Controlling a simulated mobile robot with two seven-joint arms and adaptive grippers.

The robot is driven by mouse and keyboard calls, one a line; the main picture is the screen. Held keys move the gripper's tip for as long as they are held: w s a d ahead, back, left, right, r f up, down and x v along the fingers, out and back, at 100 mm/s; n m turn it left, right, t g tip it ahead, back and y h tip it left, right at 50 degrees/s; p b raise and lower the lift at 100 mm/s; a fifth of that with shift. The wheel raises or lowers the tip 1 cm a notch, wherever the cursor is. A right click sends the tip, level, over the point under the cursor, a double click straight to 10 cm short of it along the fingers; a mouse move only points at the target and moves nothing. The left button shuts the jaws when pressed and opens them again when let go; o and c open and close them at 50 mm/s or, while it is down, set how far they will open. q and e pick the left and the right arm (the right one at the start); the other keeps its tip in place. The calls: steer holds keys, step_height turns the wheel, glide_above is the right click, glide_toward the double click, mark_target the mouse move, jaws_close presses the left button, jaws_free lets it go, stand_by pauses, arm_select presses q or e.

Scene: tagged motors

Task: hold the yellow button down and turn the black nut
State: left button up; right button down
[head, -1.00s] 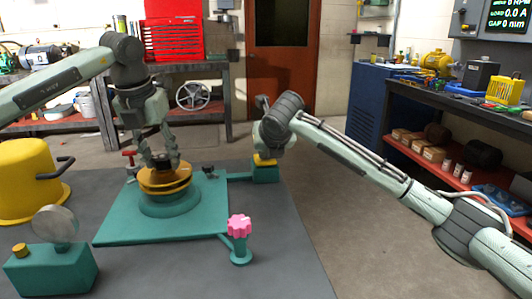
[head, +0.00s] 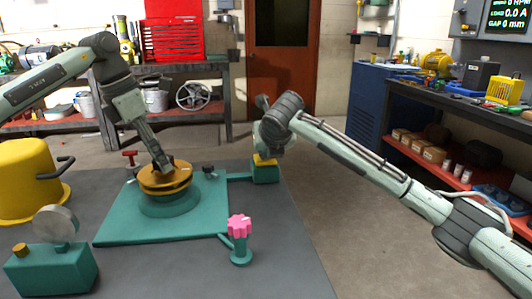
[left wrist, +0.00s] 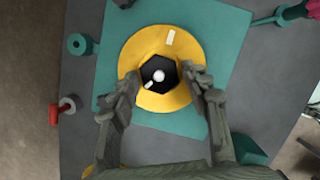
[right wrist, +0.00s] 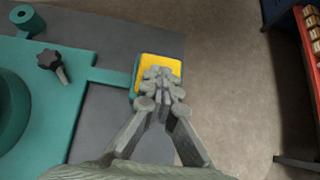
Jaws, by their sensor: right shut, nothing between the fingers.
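The black nut (left wrist: 158,75) is hexagonal, with a pale round stub in its middle. It sits at the centre of a gold disc (left wrist: 172,98) on a teal base. My left gripper (left wrist: 161,77) is open, with one finger on either side of the nut and small gaps visible. In the head view the left gripper (head: 165,163) is down at the disc (head: 164,181), and the nut is hidden there. The yellow button (right wrist: 161,64) sits on a teal block (head: 265,175). My right gripper (right wrist: 161,78) is shut and empty, its fingertips over the button and seemingly touching it.
A pink knob (head: 239,226) on a teal post stands in front. A red handle (head: 130,155) and a small black knob (head: 208,170) flank the disc. A yellow pot (head: 25,180) and a teal gauge box (head: 52,270) are at the left.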

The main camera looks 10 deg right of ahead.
arm_select(q)
steer(key=o, duration=0.4)
steer(key=shift+f, duration=0.1)
arm_select(e)
steer(key=shift+f, duration=0.2)
arm_select(q)
steer(key=shift+d, duration=0.1)
steer(key=n, duration=0.3)
steer(key=n+t+y, duration=0.1)
steer(key=n, duration=0.2)
steer(key=shift+s+d, duration=0.1)
steer(key=shift+d, duration=0.1)
steer(key=n, duration=0.2)
steer(key=n+y, duration=0.1)
steer(key=n, duration=0.1)
steer(key=shift+d+n+t+y, duration=0.15)
steer(key=shift+n+t+y, duration=0.15)
steer(key=shift+n+t, duration=0.1)
steer(key=n+y, duration=0.1)
steer(key=n, duration=0.3)
steer(key=shift+s, duration=0.1)
steer(key=shift+f, duration=0.1)
steer(key=shift+c, duration=0.7)
